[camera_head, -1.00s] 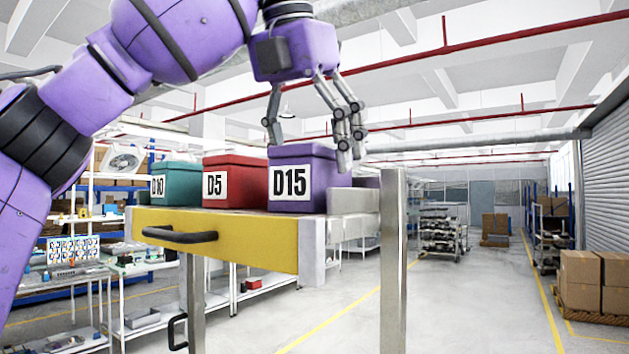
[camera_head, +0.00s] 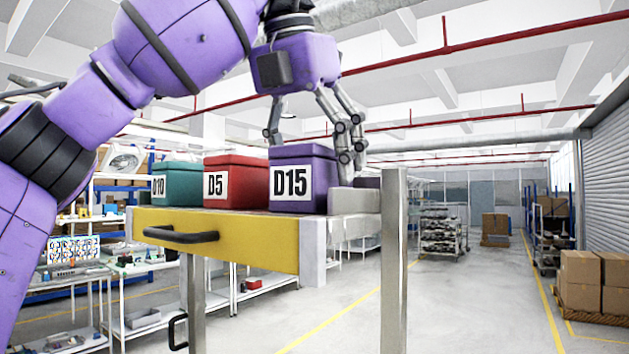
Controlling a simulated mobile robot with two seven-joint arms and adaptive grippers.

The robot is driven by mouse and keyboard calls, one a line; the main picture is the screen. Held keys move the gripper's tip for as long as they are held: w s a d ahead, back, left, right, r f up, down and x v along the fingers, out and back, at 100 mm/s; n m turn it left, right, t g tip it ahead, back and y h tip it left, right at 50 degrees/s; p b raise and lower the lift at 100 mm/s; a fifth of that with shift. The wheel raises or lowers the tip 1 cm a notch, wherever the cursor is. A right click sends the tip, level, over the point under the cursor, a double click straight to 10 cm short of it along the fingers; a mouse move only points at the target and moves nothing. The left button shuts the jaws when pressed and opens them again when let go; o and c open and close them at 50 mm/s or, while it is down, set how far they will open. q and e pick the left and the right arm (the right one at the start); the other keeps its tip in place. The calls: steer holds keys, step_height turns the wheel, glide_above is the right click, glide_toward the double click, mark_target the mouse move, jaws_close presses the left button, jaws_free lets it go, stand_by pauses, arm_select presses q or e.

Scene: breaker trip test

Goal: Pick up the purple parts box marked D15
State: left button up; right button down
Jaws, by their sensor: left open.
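The purple parts box marked D15 (camera_head: 302,158) stands upright in the yellow-fronted drawer (camera_head: 262,243), at the right of the row. My left gripper (camera_head: 312,146) is open, pointing down over the D15 box. One finger is near the box's upper left edge, and the other fingers are by its upper right side. I cannot tell whether they touch the box. My right gripper does not show.
A red box marked D5 (camera_head: 232,173) stands just left of D15, and a teal box (camera_head: 178,181) stands further left. A metal post (camera_head: 394,260) rises at the drawer's right. Open floor lies to the right.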

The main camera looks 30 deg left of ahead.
arm_select(q)
steer(key=c, duration=1.5)
steer(key=shift+r, duration=0.1)
